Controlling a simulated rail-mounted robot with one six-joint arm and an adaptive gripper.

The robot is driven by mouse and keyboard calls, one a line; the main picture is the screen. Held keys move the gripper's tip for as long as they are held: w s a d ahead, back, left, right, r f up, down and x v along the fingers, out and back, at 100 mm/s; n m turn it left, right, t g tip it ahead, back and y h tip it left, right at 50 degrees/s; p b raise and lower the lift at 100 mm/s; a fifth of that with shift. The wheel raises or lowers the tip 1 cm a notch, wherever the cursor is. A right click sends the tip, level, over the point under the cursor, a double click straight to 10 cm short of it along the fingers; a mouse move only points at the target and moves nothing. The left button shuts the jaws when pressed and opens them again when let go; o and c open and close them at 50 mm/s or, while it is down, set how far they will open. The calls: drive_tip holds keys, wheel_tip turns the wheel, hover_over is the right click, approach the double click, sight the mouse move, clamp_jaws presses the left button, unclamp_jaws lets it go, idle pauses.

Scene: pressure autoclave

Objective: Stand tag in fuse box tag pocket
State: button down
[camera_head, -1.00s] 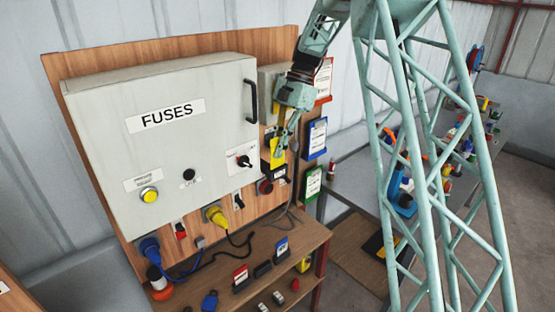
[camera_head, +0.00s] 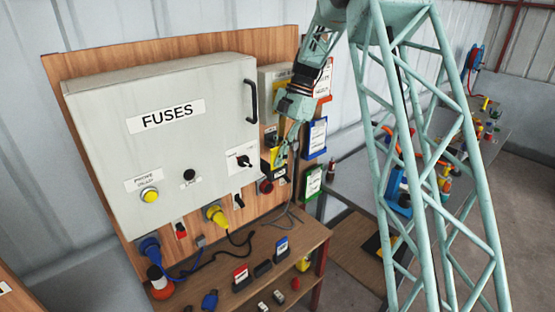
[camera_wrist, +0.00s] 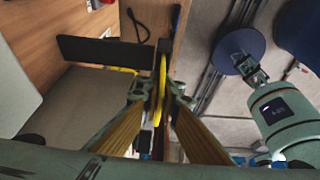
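My gripper (camera_head: 283,155) is at the right side of the grey fuse box (camera_head: 160,130), pointing down. In the wrist view its fingertips (camera_wrist: 160,98) are closed on a thin yellow tag (camera_wrist: 161,78), seen edge-on. A dark flat plate (camera_wrist: 95,50), which may be the tag pocket, lies just left of the tag there, with a thin yellow strip along its lower edge. In the head view, black and yellow parts (camera_head: 268,155) show beside the fingers. The gripper partly hides this spot, so I cannot tell whether the tag is touching the pocket.
Blue (camera_head: 316,137) and green (camera_head: 313,181) clipboards hang just right of my gripper. A wooden shelf (camera_head: 262,255) below carries red and blue tags and small locks. A black handle (camera_head: 251,101) sticks out of the box. Cables hang below it.

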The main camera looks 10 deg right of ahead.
drive_tip(key=shift+f, duration=0.15)
drive_tip(key=c, duration=2.9)
unclamp_jaws()
drive_tip(key=shift+r, duration=0.2)
drive_tip(key=b+v, duration=0.1)
drive_tip(key=v, duration=1.1)
